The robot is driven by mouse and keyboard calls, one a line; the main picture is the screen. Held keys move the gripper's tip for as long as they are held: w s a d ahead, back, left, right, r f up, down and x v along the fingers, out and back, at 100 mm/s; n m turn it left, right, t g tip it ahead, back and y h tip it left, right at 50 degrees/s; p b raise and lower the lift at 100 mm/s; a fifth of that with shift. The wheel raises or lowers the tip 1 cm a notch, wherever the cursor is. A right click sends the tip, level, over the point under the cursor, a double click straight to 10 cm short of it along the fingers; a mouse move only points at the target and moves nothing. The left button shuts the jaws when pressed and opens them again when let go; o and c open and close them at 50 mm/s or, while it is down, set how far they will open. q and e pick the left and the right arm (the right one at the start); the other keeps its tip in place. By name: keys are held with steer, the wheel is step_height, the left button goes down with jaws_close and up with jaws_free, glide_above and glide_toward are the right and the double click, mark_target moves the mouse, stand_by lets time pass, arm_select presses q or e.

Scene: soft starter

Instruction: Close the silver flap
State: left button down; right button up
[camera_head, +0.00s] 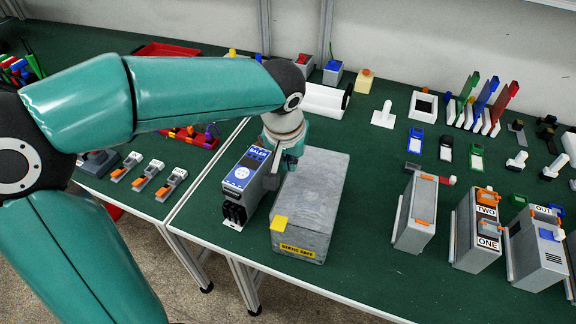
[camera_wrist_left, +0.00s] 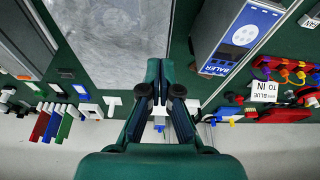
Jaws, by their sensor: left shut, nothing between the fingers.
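A silver-grey box (camera_head: 318,195) stands on the green table, with a yellow tab (camera_head: 279,223) at its near left corner and a yellow label (camera_head: 297,250) on its front. Its flat top looks like the silver flap; I cannot tell whether it is fully closed. The grey metal surface also shows in the left wrist view (camera_wrist_left: 110,40). My left gripper (camera_head: 290,163) is by the box's far left corner, beside the baler unit. It is shut and empty; its closed fingers show in the left wrist view (camera_wrist_left: 160,70). I cannot tell whether it touches the box. My right gripper is out of view.
The blue-topped baler unit (camera_head: 247,175) stands close to the left of the box. Grey units (camera_head: 416,212) labelled ONE and TWO (camera_head: 478,230) and OUT (camera_head: 538,250) stand to the right. Small coloured parts line the back. The table between box and units is clear.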

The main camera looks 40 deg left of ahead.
arm_select(q)
steer(key=shift+f, duration=1.3)
steer(key=shift+r, duration=0.2)
steer(key=shift+r+p, duration=0.75)
steer(key=shift+r, duration=0.2)
step_height(320, 180, up, 4)
steer(key=p, duration=0.2)
steer(key=shift+p, duration=0.4)
steer(key=a+b+v, duration=0.1)
steer(key=v, duration=0.8)
steer(key=shift+s+d, duration=0.3)
steer(key=shift+d, duration=0.05)
steer(key=shift+s+a, duration=0.1)
